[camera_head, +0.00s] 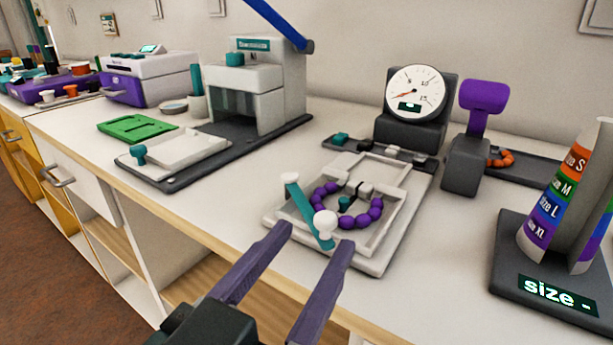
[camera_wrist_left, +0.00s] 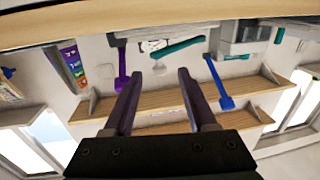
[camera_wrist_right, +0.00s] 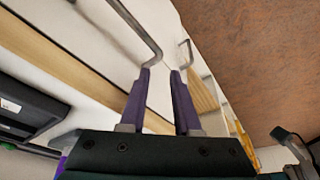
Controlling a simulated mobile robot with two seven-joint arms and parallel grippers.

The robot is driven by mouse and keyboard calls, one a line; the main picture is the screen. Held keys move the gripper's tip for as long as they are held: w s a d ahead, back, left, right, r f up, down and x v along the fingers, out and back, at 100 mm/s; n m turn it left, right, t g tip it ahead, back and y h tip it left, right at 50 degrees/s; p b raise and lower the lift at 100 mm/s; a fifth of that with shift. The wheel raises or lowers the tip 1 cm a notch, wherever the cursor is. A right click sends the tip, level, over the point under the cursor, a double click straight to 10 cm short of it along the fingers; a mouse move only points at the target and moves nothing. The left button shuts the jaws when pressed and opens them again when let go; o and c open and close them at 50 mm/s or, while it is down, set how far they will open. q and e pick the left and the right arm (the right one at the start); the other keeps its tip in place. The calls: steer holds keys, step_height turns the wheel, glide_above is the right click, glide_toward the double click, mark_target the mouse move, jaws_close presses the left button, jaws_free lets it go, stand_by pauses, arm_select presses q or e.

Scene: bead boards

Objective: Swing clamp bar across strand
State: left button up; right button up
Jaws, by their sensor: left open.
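The clamp bar (camera_head: 303,212) is a teal bar with a white knob (camera_head: 325,224) at its near end and a white end at its far left. It lies slantwise over the left side of a ring of purple beads, the strand (camera_head: 376,208), in a pale tray (camera_head: 376,262). My left gripper (camera_head: 313,243) is open and empty, its purple fingers just in front of the knob, one to each side in the picture. In the left wrist view the teal bar (camera_wrist_left: 180,47) shows beyond the fingertips. My right gripper (camera_wrist_right: 160,72) is open with a narrow gap, near metal handles.
A dial gauge (camera_head: 415,93) stands behind the tray, with a purple-handled tool (camera_head: 484,95) beside it. A size cone (camera_head: 562,205) stands at the right. A grey press (camera_head: 258,85) and green board (camera_head: 137,127) are left. The counter's front edge (camera_head: 215,245) runs below my left gripper.

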arm_select(q)
steer(key=shift+v, duration=1.15)
arm_select(e)
steer(key=shift+r, duration=0.2)
steer(key=shift+c, duration=0.3)
